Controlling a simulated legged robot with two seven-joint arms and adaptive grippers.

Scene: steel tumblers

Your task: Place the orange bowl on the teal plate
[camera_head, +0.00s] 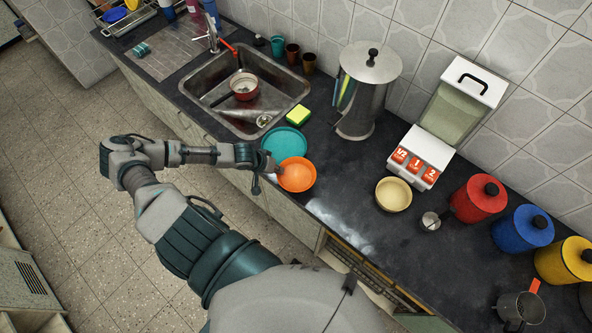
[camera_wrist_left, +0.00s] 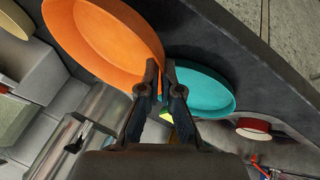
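The orange bowl (camera_head: 297,175) is at the counter's front edge, just right of the teal plate (camera_head: 284,141), and covers part of its near rim in the head view. My left gripper (camera_head: 277,172) is at the bowl's left rim. In the left wrist view, the gripper (camera_wrist_left: 160,80) has its fingers close together with the orange bowl's wall (camera_wrist_left: 100,40) pinched between them. The teal plate (camera_wrist_left: 205,92) lies just right of the fingers there. Whether the bowl touches the plate or counter is hard to tell. My right gripper is out of view.
A yellow sponge (camera_head: 298,115), a steel canister (camera_head: 362,90) and a cream bowl (camera_head: 393,194) stand around. The dark counter right of the orange bowl (camera_head: 345,195) is clear.

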